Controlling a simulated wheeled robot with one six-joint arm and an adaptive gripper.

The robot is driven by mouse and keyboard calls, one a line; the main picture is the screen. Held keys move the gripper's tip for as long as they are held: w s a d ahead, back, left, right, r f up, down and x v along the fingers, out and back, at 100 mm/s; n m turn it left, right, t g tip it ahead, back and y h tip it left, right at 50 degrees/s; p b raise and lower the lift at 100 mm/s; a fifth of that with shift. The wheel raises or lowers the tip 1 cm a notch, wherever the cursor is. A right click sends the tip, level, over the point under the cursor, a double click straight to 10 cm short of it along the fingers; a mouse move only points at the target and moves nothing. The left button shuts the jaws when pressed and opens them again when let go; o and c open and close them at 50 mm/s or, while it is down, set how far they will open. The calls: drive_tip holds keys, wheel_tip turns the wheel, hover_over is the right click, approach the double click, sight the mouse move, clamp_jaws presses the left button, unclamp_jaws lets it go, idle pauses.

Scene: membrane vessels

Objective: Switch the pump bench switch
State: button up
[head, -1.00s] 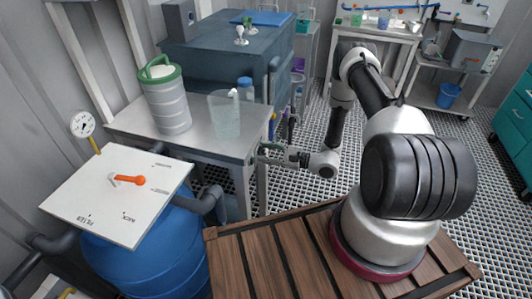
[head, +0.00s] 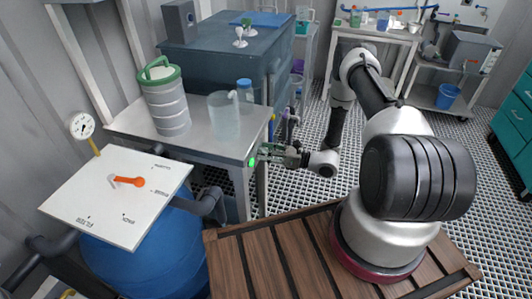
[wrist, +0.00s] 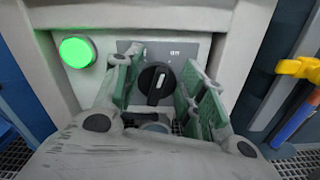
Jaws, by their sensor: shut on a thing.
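The pump bench switch is a round black knob (wrist: 155,84) with a white pointer line, on a grey plate (wrist: 192,48) with an "on" mark at its upper right. In the wrist view the pointer leans slightly to the upper right. A round green lamp (wrist: 77,51) left of the plate is lit; it also glows in the head view (head: 252,162) at the bench's front. My gripper (wrist: 158,92) has its green-padded fingers on either side of the knob and is shut on it. In the head view my gripper (head: 268,156) is at the bench edge, its fingertips hard to make out.
The bench top (head: 198,142) carries a green-lidded canister (head: 168,105) and a clear vessel (head: 223,117). A blue barrel (head: 150,255) with a white panel (head: 115,195) and orange handle stands front left. A yellow-and-blue part (wrist: 296,68) is right of the switch.

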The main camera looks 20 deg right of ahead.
drive_tip(key=shift+w+d+f+m, duration=0.1)
drive_tip(key=shift+m, duration=1.3)
drive_tip(key=o, duration=0.9)
drive_tip(key=v, duration=1.2)
